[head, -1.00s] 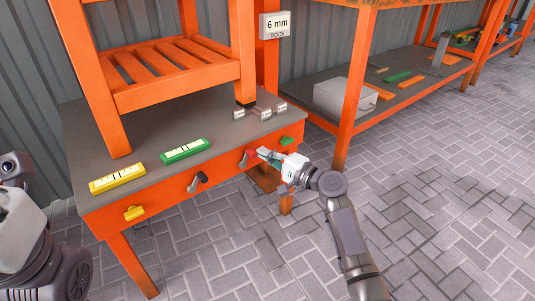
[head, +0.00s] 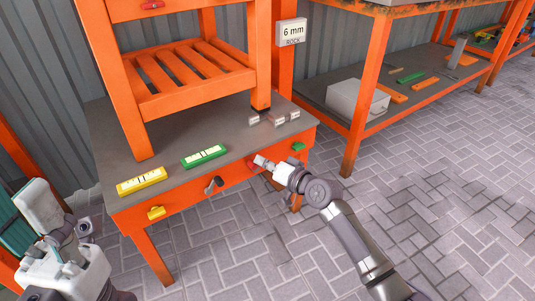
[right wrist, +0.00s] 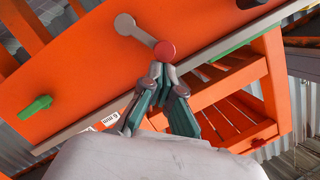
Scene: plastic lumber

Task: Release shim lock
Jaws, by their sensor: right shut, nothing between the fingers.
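The shim lock appears to be a grey lever with a red round knob (right wrist: 165,50) on the bench's orange front; its other round grey end (right wrist: 125,24) shows in the right wrist view. In the head view the red part (head: 252,162) is largely covered by my right gripper (head: 262,161). That gripper is shut and empty, its tips (right wrist: 167,78) just by the red knob; contact cannot be told. A second grey lever (head: 214,185) sits further left. My left gripper (head: 42,208) is at the lower left, away from the bench; its fingers are unclear.
The bench top carries a yellow level (head: 141,181), a green level (head: 204,156) and small labelled metal pieces (head: 280,119) near an orange frame leg. A green knob (head: 298,147) and a yellow knob (head: 156,212) are on the front. Paved floor is clear.

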